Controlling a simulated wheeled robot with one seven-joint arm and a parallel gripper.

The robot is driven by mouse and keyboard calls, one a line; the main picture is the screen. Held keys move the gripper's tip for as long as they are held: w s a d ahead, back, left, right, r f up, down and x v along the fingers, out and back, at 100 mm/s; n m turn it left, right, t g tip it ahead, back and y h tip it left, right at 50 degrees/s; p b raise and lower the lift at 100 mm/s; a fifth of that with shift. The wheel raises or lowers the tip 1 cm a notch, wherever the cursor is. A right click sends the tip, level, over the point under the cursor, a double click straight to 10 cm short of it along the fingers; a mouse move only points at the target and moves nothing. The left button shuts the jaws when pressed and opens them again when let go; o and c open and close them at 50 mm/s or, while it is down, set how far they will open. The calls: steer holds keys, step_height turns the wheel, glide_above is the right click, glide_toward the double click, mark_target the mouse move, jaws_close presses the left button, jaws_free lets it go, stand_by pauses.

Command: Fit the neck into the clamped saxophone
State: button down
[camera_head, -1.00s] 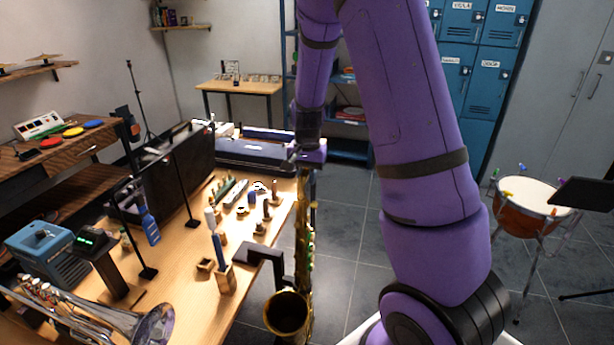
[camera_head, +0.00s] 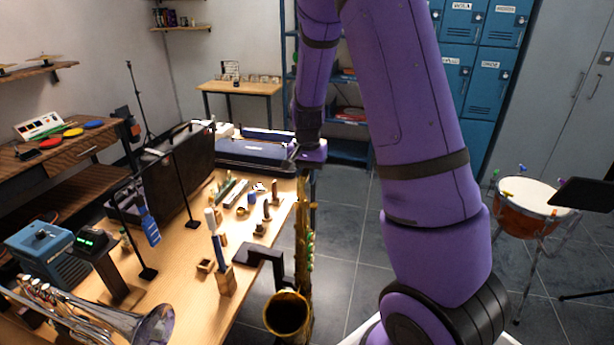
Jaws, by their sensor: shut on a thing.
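The brass saxophone (camera_head: 303,235) stands upright at the right edge of the workbench, its bell (camera_head: 287,314) facing me. A dark clamp bracket (camera_head: 265,255) reaches from the bench to its body. My gripper (camera_head: 298,157) is at the end of my purple arm, just above the top of the saxophone. It is shut on the neck, which I can barely make out at this size. The fingers are small and partly hidden by the wrist. I cannot tell whether the neck touches the saxophone's upper opening.
The workbench (camera_head: 190,270) holds a trumpet (camera_head: 90,315), a blue box (camera_head: 45,250), an open black case (camera_head: 180,165) and several small tools. A blue-grey case (camera_head: 255,152) lies at its far end. A drum (camera_head: 530,205) stands at right.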

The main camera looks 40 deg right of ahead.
steer(key=shift+f, duration=0.5)
stand_by(0.8)
steer(key=c, duration=0.9)
jaws_free()
steer(key=shift+r, duration=0.1)
steer(key=shift+c, duration=0.5)
steer(key=shift+r, duration=2.95)
